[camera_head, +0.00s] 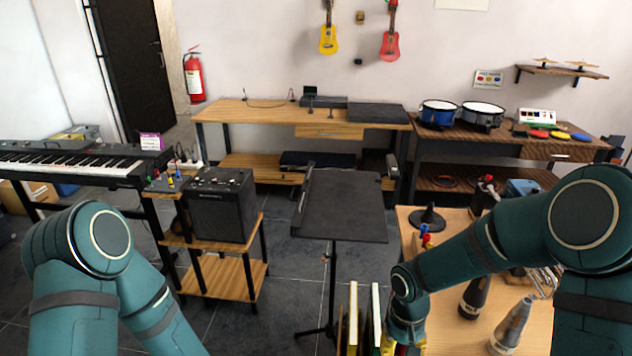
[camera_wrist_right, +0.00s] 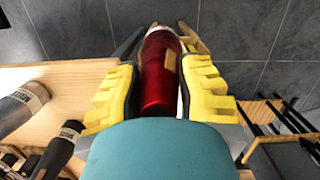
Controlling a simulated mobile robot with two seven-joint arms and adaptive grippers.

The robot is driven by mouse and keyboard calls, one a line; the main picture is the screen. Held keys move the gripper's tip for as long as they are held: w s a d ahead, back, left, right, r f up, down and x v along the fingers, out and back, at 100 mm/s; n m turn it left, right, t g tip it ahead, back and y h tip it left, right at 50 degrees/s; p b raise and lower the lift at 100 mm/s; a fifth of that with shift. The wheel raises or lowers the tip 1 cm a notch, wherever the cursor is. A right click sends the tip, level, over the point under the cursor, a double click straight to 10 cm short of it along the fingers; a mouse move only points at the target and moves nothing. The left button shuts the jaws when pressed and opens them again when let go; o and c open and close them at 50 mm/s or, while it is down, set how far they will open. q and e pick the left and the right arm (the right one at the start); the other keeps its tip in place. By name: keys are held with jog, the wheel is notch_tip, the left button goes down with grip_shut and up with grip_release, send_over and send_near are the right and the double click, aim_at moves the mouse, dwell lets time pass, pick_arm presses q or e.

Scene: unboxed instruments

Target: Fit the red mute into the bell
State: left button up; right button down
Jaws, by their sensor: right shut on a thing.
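The red mute (camera_wrist_right: 158,75) is a glossy dark-red cylinder between the yellow-padded fingers of my right gripper (camera_wrist_right: 161,88), which is shut on it. In the head view my right gripper (camera_head: 404,348) is at the bottom edge, by the left edge of the wooden table (camera_head: 413,243), mostly cut off. In the wrist view the mute is over the floor, just beyond the table edge. Silver instrument tubing (camera_head: 545,281) shows partly behind my right arm; I cannot make out a bell clearly. My left arm comes in from the left, with its gripper out of view.
Two mute-like cones, one dark (camera_head: 474,298) and one grey (camera_head: 511,326), stand on the table. A black cone-shaped stand (camera_head: 428,217) is near its far left corner. Upright books (camera_head: 365,315) stand left of my right gripper. A black music stand (camera_head: 340,207) is beyond.

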pick_arm(q)
jog(key=shift+o, duration=0.4)
jog(key=w+d+r+m+t+h, duration=0.3)
jog(key=w+r+m+t+h, duration=0.1)
jog(key=w+m+t, duration=0.3)
notch_tip(320, 180, up, 8)
jog(key=d+r+m+t+h, duration=0.1)
jog(key=d+m+t+h, duration=0.15)
jog(key=m+h, duration=0.4)
jog(key=x, duration=1.2)
jog(key=shift+w+f+n, duration=0.2)
jog(key=shift+f+n, duration=0.1)
jog(key=shift+n, duration=0.15)
pick_arm(e)
jog(key=w+a+r+n+h, duration=0.1)
jog(key=w+a+r+n, duration=0.3)
jog(key=a+r+n, duration=0.4)
jog(key=a+r, duration=0.3)
jog(key=a, duration=0.2)
jog(key=shift+w, duration=0.15)
pick_arm(q)
jog(key=shift+g, duration=0.25)
